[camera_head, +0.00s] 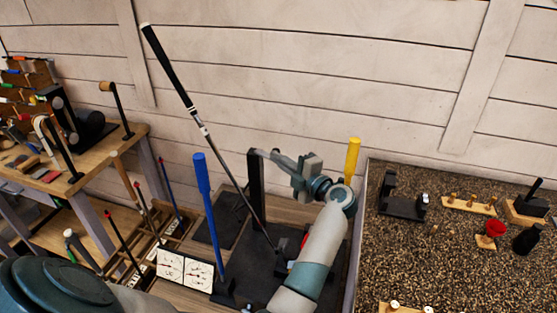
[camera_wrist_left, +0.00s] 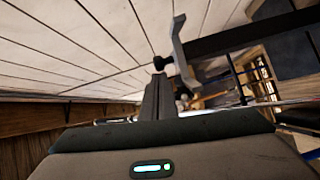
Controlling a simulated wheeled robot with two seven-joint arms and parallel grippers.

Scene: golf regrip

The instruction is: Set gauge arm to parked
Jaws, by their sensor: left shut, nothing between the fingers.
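A black upright post (camera_head: 256,185) stands on the dark plate of the bench, right of the leaning golf club (camera_head: 180,85). In the left wrist view a pale grey bent arm (camera_wrist_left: 180,45), which looks like the gauge arm, has a black knob (camera_wrist_left: 160,63) at its near end. My left gripper (camera_head: 279,158) is beside the post's top, its fingers pointing left. In the wrist view its fingers (camera_wrist_left: 158,82) are shut and empty, with their tips close to the knob; I cannot tell whether they touch. The gauge arm is hard to separate from the gripper in the head view. My right gripper is not in view.
A blue-capped rod (camera_head: 205,195) stands left of the post and a yellow one (camera_head: 352,158) behind my wrist. White dial cards (camera_head: 185,270) lie at lower left. A speckled worktop (camera_head: 460,260) with small fixtures is at right. The plank wall is behind.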

